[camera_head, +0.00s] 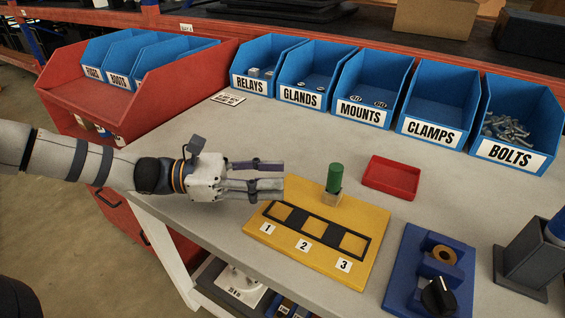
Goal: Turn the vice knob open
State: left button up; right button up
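The vice appears to be the blue fixture (407,262) at the front right of the bench. A round black knob (439,297) with a pale pointer line sits on its front part. A brass-coloured ring (443,255) shows behind the knob. My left gripper (283,176) is left of the yellow board, well apart from the fixture. Its two fingers point right with a gap between them, and nothing is held there. My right gripper is not in view.
A yellow board (375,222) has numbered squares and a green cylinder (335,178) standing in a holder at its back edge. A red tray (391,178) lies behind the fixture. A dark grey stand (522,265) is at right. Blue labelled bins (436,108) line the back.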

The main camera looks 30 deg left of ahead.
aim_at(437, 298)
jog(key=k, duration=1)
